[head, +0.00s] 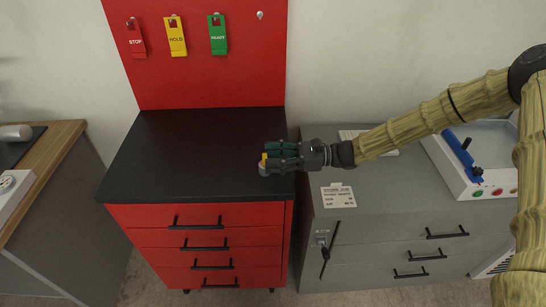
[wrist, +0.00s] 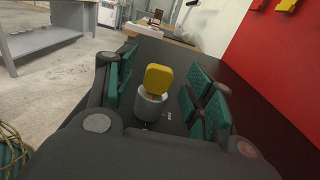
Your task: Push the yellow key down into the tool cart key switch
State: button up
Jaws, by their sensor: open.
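The yellow key (wrist: 158,79) stands upright in the round grey key switch (wrist: 150,104) on the black top of the red tool cart (head: 190,150). In the head view the key (head: 264,157) shows as a small yellow patch at my fingertips, with the grey switch (head: 263,169) just below. My gripper (head: 272,160) is level above the right part of the cart top. In the wrist view its teal-padded fingers (wrist: 160,90) are spread to either side of the key, with gaps on both sides. How deep the key sits is hard to tell.
Red, yellow and green tags (head: 176,38) hang on the red back panel (head: 250,60). A grey cabinet (head: 385,215) with a label card stands to the right, with a white control box (head: 480,165) on it. The cart top's left side is clear.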

jog(key=d, duration=1.1)
jog(key=shift+d, duration=0.4)
